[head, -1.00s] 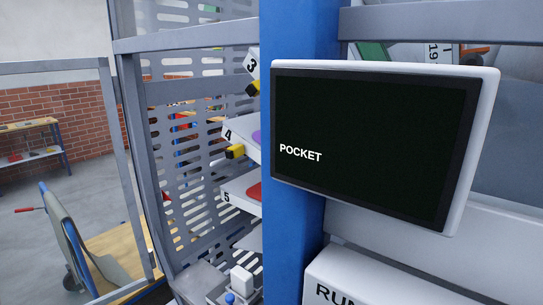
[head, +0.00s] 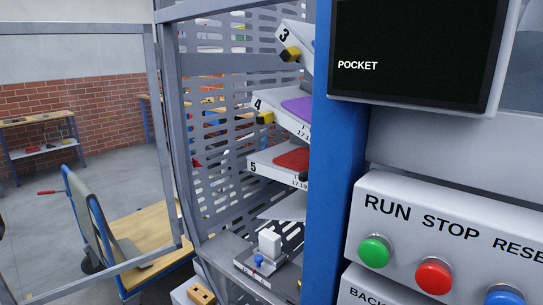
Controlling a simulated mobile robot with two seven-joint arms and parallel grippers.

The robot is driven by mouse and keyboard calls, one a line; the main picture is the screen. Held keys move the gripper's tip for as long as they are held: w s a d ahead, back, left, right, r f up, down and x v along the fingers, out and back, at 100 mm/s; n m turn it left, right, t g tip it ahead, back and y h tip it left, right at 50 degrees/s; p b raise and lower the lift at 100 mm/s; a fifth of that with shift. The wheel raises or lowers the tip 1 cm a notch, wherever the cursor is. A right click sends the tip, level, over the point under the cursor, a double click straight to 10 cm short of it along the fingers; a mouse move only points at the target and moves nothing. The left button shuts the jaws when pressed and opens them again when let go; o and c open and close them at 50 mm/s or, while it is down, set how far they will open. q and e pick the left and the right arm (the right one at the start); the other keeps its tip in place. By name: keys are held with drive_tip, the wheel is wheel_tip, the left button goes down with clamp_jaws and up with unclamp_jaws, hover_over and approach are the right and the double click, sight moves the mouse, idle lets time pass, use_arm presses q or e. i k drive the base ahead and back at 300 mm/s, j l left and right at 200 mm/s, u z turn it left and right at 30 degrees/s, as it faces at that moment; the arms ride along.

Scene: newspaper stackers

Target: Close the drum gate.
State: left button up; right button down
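A grey-framed gate panel (head: 168,130) stands at the left, and I see the room through its frame. It looks swung out from the machine. Beside it, a slotted grey metal guard (head: 215,150) stands behind the drum pockets. Pocket 3 (head: 297,42), pocket 4 (head: 272,101) and pocket 5 (head: 262,166) show left of a blue post (head: 340,180), which hides their right parts. Pocket 4 holds something purple and pocket 5 something red. A latch or handle on the gate cannot be made out. Neither of my grippers is in view.
A screen reading POCKET (head: 420,50) and a panel with a green button (head: 374,252) and a red button (head: 434,275) stand at the right. A cart (head: 95,235) with a wooden deck stands beyond the gate frame. A workbench (head: 38,122) is by the brick wall.

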sight(153, 62)
drive_tip(key=k, duration=0.6)
drive_tip(key=k+z, duration=0.45)
drive_tip(key=k+l+z, duration=0.15)
drive_tip(key=z, duration=0.3)
drive_tip(key=j+z, duration=0.2)
drive_tip(key=z, duration=0.25)
drive_tip(key=j+z, duration=0.15)
drive_tip(key=z, duration=0.3)
drive_tip(key=j+z, duration=0.2)
drive_tip(key=z, duration=0.25)
drive_tip(key=k+j, duration=0.2)
drive_tip(key=j, duration=0.4)
drive_tip(key=k+j, duration=0.15)
drive_tip(key=j, duration=0.4)
drive_tip(key=k+j, duration=0.2)
drive_tip(key=j, duration=0.4)
drive_tip(key=k+j, duration=0.2)
drive_tip(key=j, duration=0.4)
drive_tip(key=k+j, duration=0.15)
drive_tip(key=j, duration=0.4)
drive_tip(key=k+j, duration=0.2)
drive_tip(key=j, duration=0.4)
drive_tip(key=k+j, duration=0.2)
drive_tip(key=j, duration=0.4)
drive_tip(key=k+j, duration=0.15)
drive_tip(key=j, duration=0.4)
